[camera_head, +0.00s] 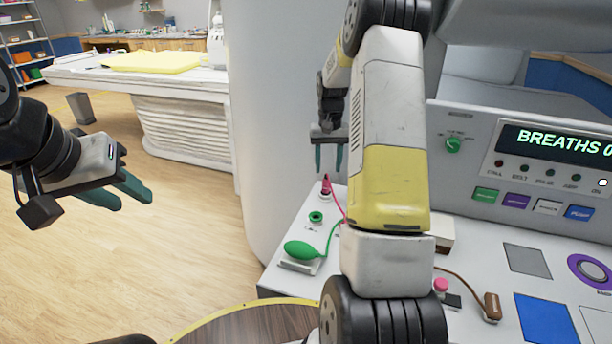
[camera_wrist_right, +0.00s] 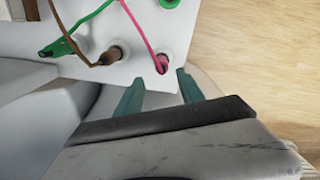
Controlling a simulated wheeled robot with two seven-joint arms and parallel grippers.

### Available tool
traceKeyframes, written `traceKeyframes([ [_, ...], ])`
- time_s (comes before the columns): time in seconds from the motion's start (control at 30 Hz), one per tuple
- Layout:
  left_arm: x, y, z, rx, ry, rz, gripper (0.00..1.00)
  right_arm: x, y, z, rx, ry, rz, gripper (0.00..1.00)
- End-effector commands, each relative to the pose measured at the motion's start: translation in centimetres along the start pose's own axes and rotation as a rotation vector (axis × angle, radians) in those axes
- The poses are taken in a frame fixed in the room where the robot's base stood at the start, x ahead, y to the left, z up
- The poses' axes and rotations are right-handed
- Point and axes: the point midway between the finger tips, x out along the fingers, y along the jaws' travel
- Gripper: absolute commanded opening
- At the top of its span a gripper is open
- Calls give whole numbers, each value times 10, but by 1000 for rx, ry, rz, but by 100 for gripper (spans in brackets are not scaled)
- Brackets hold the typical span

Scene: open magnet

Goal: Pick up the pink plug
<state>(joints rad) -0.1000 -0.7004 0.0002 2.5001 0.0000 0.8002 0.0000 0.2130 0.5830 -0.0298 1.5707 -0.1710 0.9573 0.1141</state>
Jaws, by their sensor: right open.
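The pink plug (camera_head: 326,185) stands upright at the far left corner of the white console, with a pink cord running from it. My right gripper (camera_head: 329,171) is open above it, its teal fingers pointing down. In the right wrist view the plug (camera_wrist_right: 162,64) lies just beyond the fingertips, in line with the gap between them (camera_wrist_right: 160,78); the fingers do not appear to touch it. My left gripper (camera_head: 131,201) is open and empty over the floor at the left.
A green socket (camera_head: 316,217) and a green bulb (camera_head: 304,250) are on the console in front of the plug. The right wrist view shows a brown plug (camera_wrist_right: 111,55) and a green cord (camera_wrist_right: 90,18) nearby. A large white column (camera_head: 280,110) rises behind the console's left edge.

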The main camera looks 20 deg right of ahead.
Motion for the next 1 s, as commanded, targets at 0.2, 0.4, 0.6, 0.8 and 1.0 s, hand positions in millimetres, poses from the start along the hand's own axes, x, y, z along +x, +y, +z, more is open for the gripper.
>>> traceKeyframes([
  [0.2,0,0,0,0,0,0,36,31,-4,4,0,-4,0,46],
  [0.4,0,0,0,0,0,0,36,53,-5,4,-1,-1,0,46],
  [0.6,0,0,0,0,0,0,36,55,-5,3,-1,0,0,46],
  [0.8,0,0,0,0,0,0,36,55,-5,3,-1,0,0,18],
  [1.0,0,0,0,0,0,0,36,54,-5,3,-1,0,0,0],
])
